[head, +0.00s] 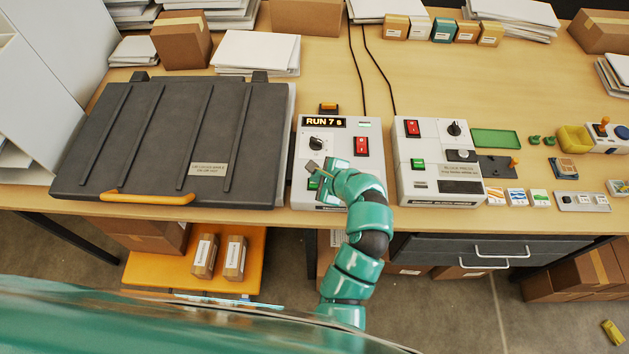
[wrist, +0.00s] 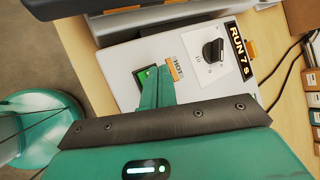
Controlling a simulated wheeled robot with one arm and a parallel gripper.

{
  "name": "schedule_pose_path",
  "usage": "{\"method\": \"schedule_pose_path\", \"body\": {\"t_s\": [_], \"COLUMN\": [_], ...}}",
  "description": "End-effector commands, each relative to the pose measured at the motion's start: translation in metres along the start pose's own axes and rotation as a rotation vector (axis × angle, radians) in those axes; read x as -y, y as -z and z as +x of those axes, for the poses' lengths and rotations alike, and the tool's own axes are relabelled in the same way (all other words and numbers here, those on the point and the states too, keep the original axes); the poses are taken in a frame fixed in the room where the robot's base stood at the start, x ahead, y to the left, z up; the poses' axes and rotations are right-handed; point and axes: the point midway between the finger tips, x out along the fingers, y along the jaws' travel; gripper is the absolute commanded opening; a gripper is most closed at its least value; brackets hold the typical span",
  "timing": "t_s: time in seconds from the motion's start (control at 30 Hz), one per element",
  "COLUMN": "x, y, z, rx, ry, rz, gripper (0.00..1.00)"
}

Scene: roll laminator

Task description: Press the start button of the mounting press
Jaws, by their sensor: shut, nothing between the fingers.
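The mounting press (head: 165,125) is a wide dark ribbed platen with an orange front handle (head: 147,198), lying closed on the bench. Its white control box (head: 340,145) stands to its right, with a lit display (head: 325,121) reading "RUN 7 s", a black dial and a red switch (head: 361,146). The green start button (head: 313,183) is at the box's lower left, partly hidden by my gripper (head: 317,172). In the wrist view the green button (wrist: 146,78) shows lit beside my shut, empty fingertips (wrist: 157,80), beside a "HOT" label. Contact cannot be told for sure.
A second white box marked "BLOCK PRESS" (head: 437,160) stands to the right, with its own red switch and green button. Small items and a green tray (head: 495,138) lie further right. Paper stacks and cartons line the back. Bare bench lies behind the boxes.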

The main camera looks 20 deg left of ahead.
Motion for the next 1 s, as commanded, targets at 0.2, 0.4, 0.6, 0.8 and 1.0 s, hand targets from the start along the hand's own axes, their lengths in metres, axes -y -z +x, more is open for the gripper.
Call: {"method": "schedule_pose_path", "body": {"t_s": [0.2,0.4,0.6,0.8,1.0], "x": [0.009,0.018,0.025,0.025,0.025], "y": [-0.009,-0.018,-0.026,-0.025,-0.025], "z": [-0.011,-0.024,-0.035,-0.035,-0.035], "rx": [0.000,0.002,0.000,0.000,0.000], "ry": [0.001,0.001,0.001,0.000,0.000], "rz": [0.000,0.000,0.000,0.000,0.000], "gripper": [0.00,0.00,0.00,0.00,0.00]}}
